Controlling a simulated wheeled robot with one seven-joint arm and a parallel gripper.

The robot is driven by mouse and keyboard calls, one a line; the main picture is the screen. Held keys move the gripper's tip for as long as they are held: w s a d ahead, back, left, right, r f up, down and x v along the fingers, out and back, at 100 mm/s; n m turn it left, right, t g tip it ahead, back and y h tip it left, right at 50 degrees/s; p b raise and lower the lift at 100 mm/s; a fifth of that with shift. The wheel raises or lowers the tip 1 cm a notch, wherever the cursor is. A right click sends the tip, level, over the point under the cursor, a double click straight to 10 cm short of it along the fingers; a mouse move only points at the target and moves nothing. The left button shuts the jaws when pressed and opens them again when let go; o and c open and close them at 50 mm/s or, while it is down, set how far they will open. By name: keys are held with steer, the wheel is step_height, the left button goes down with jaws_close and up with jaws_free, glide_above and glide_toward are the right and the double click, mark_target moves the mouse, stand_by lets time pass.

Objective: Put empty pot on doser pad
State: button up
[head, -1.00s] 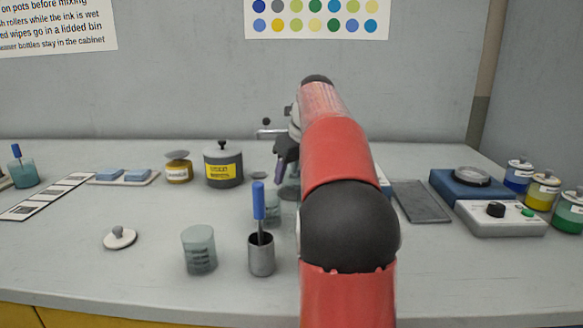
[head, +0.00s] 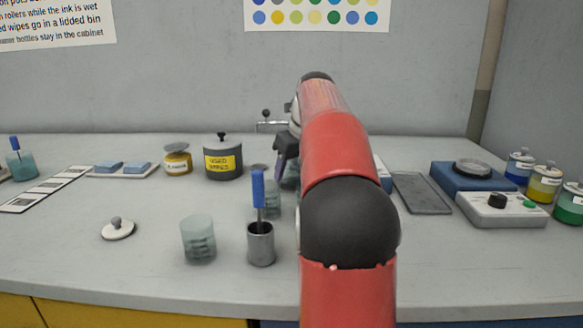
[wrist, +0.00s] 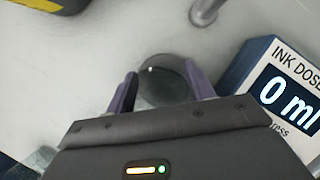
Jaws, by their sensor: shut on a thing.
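My gripper (wrist: 160,72) has its two purple fingers around a clear, greyish pot (wrist: 163,84), one finger on each side. The pot looks empty in the wrist view. In the head view my gripper (head: 281,160) is mostly behind my red arm, and the held pot is hard to make out. The ink doser (wrist: 277,88), a blue and white box whose display reads 0 ml, is to the right of the held pot. My arm largely covers it in the head view (head: 382,174). I cannot clearly pick out the doser pad.
A clear pot (head: 198,240) and a metal cup (head: 261,246) with a blue-handled tool (head: 258,190) stand in front. A white lid (head: 118,229) lies to the left. A dark wipes can (head: 223,164) stands behind. A blue scale (head: 468,178) is at right.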

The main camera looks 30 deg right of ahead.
steer(key=shift+f, duration=0.2)
steer(key=o, duration=1.1)
steer(key=p+v, duration=0.1)
steer(key=v, duration=0.6)
steer(key=shift+w+p, duration=0.1)
steer(key=shift+p, duration=0.25)
steer(key=shift+s+r, duration=0.25)
steer(key=shift+r, duration=0.15)
